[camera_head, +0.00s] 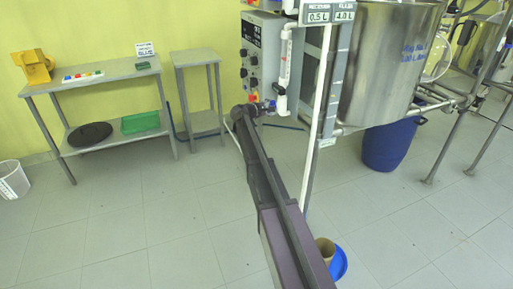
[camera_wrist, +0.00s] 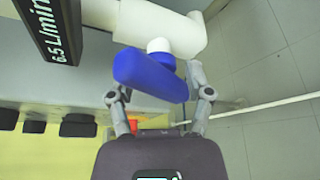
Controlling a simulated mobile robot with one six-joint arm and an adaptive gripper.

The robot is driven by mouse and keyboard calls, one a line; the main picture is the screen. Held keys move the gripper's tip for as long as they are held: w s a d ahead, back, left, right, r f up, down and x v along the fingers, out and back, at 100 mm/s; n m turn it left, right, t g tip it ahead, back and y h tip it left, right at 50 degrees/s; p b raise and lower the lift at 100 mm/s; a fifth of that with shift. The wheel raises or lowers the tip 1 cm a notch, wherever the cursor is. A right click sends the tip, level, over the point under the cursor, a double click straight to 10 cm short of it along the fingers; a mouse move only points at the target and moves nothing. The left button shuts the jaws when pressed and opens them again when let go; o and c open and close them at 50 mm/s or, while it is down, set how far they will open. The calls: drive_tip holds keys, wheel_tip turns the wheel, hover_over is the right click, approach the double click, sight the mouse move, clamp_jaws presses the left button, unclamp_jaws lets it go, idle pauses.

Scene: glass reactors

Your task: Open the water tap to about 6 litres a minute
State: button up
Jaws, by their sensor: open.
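The water tap has a blue handle (camera_wrist: 150,76) on a white stem and white pipe (camera_wrist: 165,28) in the wrist view. A black readout (camera_wrist: 55,30) beside the pipe shows "6.5 L/min" in sideways text. My gripper (camera_wrist: 160,96) is open, with one finger at each side of the blue handle. The handle lies between the fingers; firm contact cannot be told. In the head view my gripper (camera_head: 247,110) is at the foot of the white flow tube (camera_head: 285,65), and my arm hides part of the tap.
A control panel (camera_head: 261,55) with knobs hangs behind the tap. A steel vessel (camera_head: 388,65) stands to the right, with a blue drum (camera_head: 390,145) below. A steel table (camera_head: 105,78) and a small stand (camera_head: 196,58) are at left. A blue bucket (camera_head: 338,264) sits by my arm.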

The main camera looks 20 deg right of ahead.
drive_tip(key=shift+f+m+t+h+b, duration=0.1)
drive_tip(key=shift+m+t+h+b, duration=0.3)
drive_tip(key=shift+m+b, duration=0.65)
drive_tip(key=shift+f+m+t+h+b, duration=0.1)
drive_tip(key=shift+m+t+h+b, duration=0.4)
drive_tip(key=shift+m, duration=0.85)
drive_tip(key=v, duration=1.4)
drive_tip(key=s+a+r+m+g+y+p, duration=0.1)
drive_tip(key=s+y+p, duration=0.3)
drive_tip(key=s+p, duration=0.4)
drive_tip(key=s+a+r+m+g+y+p, duration=0.1)
drive_tip(key=s+a+m+g+y+p, duration=0.2)
drive_tip(key=s+p, duration=0.5)
drive_tip(key=shift+s+a+r+g+y, duration=0.25)
drive_tip(key=shift+s+g+y, duration=0.7)
drive_tip(key=shift+s, duration=1.35)
drive_tip(key=shift+s, duration=0.1)
